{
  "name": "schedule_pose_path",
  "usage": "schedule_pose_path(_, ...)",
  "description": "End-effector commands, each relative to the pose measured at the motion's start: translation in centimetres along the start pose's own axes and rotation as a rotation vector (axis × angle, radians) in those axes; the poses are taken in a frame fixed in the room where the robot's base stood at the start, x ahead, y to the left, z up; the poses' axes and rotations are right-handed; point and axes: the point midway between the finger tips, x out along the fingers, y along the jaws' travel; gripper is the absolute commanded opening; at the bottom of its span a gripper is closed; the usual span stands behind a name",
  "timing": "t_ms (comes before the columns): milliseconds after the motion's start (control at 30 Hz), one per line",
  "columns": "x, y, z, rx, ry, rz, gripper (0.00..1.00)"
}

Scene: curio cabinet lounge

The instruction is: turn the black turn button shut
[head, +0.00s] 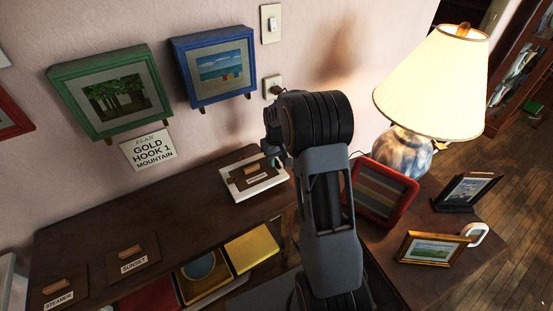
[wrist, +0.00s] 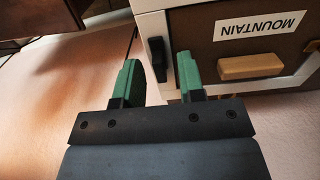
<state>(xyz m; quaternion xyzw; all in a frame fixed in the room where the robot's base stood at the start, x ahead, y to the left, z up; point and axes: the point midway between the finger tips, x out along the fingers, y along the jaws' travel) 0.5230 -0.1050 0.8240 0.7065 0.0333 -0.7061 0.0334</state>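The white picture frame (head: 233,190) lies back up on the dark cabinet top in the head view. Its brown back panel (wrist: 215,50) shows in the wrist view, with an upside-down MOUNTAIN label and a wooden grip (wrist: 250,66). The black turn button (wrist: 157,62) sits on the white rim, its length along the rim rather than across the panel. My gripper (wrist: 158,72) has green fingers, open, one either side of the button in the picture; I cannot tell whether they touch it. In the head view my gripper (head: 277,156) is at the frame's right end and hides the button.
A red frame (head: 408,196) and a lamp (head: 408,150) stand right of my arm. Green (head: 72,97) and blue (head: 181,63) frames hang on the wall above a "GOLD HOOK 1 MOUNTAIN" card (head: 149,149). SUNSET (head: 132,258) and STEAMER (head: 62,287) panels lie at left.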

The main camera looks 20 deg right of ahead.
Motion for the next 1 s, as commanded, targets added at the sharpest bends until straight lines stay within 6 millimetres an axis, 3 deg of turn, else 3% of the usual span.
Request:
schedule_pose_path(200, 0.01, -0.01, 0.01, 0.000, 0.000, 0.000, 0.34)
schedule_pose_path(567, -0.01, -0.01, 0.00, 0.000, 0.000, 0.000, 0.00)
schedule_pose_path(1000, -0.04, -0.05, 0.00, 0.051, 0.000, 0.000, 0.00)
